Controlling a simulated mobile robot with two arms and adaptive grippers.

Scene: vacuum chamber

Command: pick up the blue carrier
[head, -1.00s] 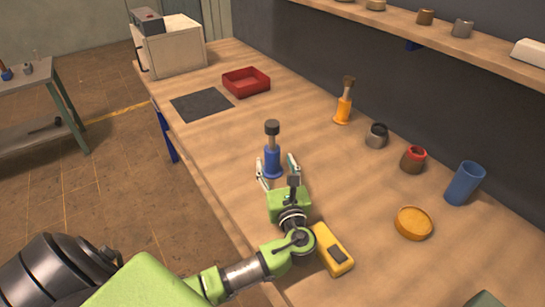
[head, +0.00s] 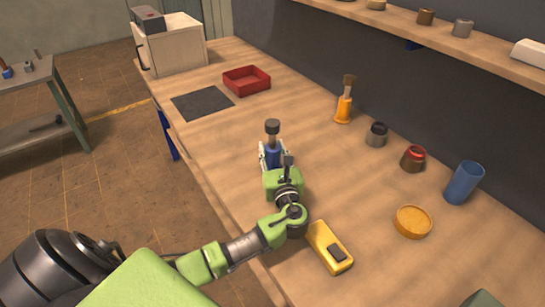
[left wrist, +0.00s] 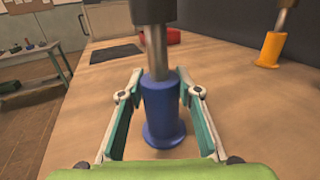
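The blue carrier (head: 271,149) stands upright on the workbench, with a grey stem and a dark block on top. In the left wrist view its blue body (left wrist: 161,108) is between the two fingers, with its round foot on the wood. My left gripper (head: 274,158) has one finger on each side of the body. In the left wrist view the gripper (left wrist: 160,92) looks open, with only narrow gaps between fingertips and body. Its lower body is partly hidden behind my gripper in the head view. My right gripper is not in view.
An orange carrier (head: 343,109) stands behind to the right. A red tray (head: 227,88) and dark mat (head: 202,102) lie farther back. A yellow device (head: 322,240) lies near my left wrist. Jars, a yellow disc (head: 413,222) and a blue cup (head: 464,183) stand at right.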

